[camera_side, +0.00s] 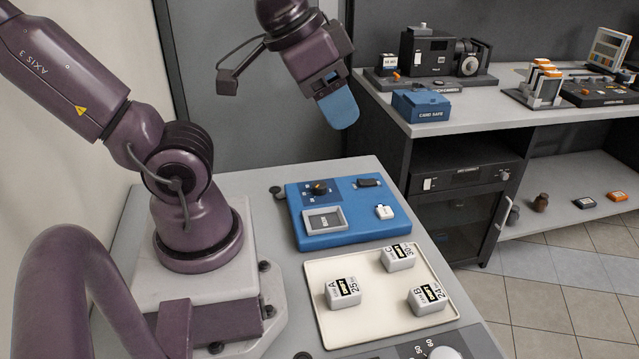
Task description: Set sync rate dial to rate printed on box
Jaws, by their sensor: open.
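A black dial (320,188) with an orange pointer sits on a dark patch at the back left of the blue panel (340,240); its marks are too small to read surely. My gripper (340,110) hangs above and behind the panel, touching nothing. It is open and empty, its blue fingers overlapping in this view.
The blue panel also has a grey-framed recess (324,221), a black switch (368,183) and a white block (384,212). At the bottom edge, a partly cut-off grey panel has a white knob (445,353). A bench (450,122) with equipment stands at right.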

